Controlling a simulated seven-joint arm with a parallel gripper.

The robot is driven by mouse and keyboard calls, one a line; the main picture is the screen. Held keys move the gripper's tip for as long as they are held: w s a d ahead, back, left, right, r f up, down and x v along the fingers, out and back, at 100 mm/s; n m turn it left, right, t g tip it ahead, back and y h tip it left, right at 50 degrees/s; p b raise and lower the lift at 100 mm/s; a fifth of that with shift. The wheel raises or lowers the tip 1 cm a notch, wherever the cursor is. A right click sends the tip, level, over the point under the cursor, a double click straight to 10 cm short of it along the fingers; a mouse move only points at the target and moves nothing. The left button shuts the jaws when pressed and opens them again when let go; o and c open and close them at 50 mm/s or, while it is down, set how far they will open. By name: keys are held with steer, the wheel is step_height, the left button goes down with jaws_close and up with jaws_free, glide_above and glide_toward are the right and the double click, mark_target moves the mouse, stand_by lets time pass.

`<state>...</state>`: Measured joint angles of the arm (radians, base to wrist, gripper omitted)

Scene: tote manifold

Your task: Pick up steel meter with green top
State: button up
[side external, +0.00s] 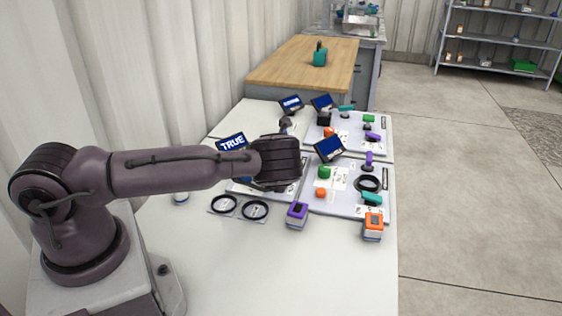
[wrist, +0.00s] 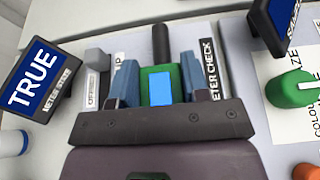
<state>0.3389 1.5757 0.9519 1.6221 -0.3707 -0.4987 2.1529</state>
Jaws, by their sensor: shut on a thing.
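The steel meter with the green top (wrist: 175,80) shows in the wrist view with a light blue screen on its green face. It sits between the two fingers of my gripper (wrist: 160,90), which is shut on it. It is at the board marked "METER CHECK" (wrist: 213,68); I cannot tell whether it touches the board. In the side external view my gripper (side external: 275,188) is low over the left front board, and the arm hides the meter there.
A display reading "TRUE" (side external: 231,143) stands left of my gripper, and another display (side external: 328,149) stands to its right. A purple-topped meter (side external: 297,214) and an orange-topped meter (side external: 373,225) stand at the front right. Two black rings (side external: 255,210) lie in front.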

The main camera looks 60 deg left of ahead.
steer(key=shift+r, duration=0.15)
steer(key=shift+r, duration=0.25)
step_height(320, 180, up, 2)
steer(key=shift+r, duration=0.15)
steer(key=s+d+r, duration=0.7)
steer(key=s+r, duration=0.3)
steer(key=s, duration=0.2)
steer(key=w+d+f+m+t+h, duration=0.1)
steer(key=w+d+f+m+h, duration=0.1)
steer(key=w+d, duration=0.5)
steer(key=w+d+f+m+t+h, duration=0.2)
steer(key=w+d, duration=0.1)
steer(key=d, duration=0.8)
steer(key=shift+m, duration=0.3)
steer(key=f, duration=0.7)
steer(key=shift+w+d, duration=0.15)
steer(key=shift+w, duration=0.25)
steer(key=shift+f, duration=0.4)
